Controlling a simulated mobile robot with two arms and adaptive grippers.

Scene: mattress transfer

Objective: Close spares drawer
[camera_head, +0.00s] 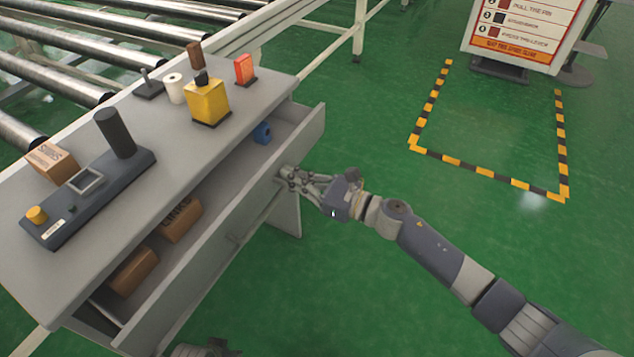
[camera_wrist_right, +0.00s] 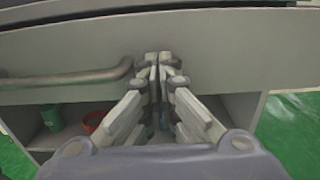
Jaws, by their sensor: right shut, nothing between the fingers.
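The grey spares drawer (camera_head: 212,268) stands pulled out from under the grey worktop. Inside it lie two brown cartons (camera_head: 181,220) (camera_head: 134,271) and a small blue part (camera_head: 262,133). My right gripper (camera_head: 284,174) is shut and empty, with its fingertips at the outer face of the drawer front, near its far end. In the right wrist view the closed fingertips (camera_wrist_right: 160,62) meet the drawer front (camera_wrist_right: 215,60), just right of the bar handle (camera_wrist_right: 75,79); firm contact cannot be told. My left gripper (camera_head: 208,348) shows only partly at the bottom edge, its fingers unclear.
The worktop (camera_head: 165,115) carries a dark control box, a yellow block, a white roll and small items. Roller conveyors (camera_head: 60,60) lie behind. Green floor right of the drawer is open, with a striped marked area (camera_head: 480,172) and a sign board. Below the drawer, a shelf holds a green container (camera_wrist_right: 51,117) and red bowl (camera_wrist_right: 93,121).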

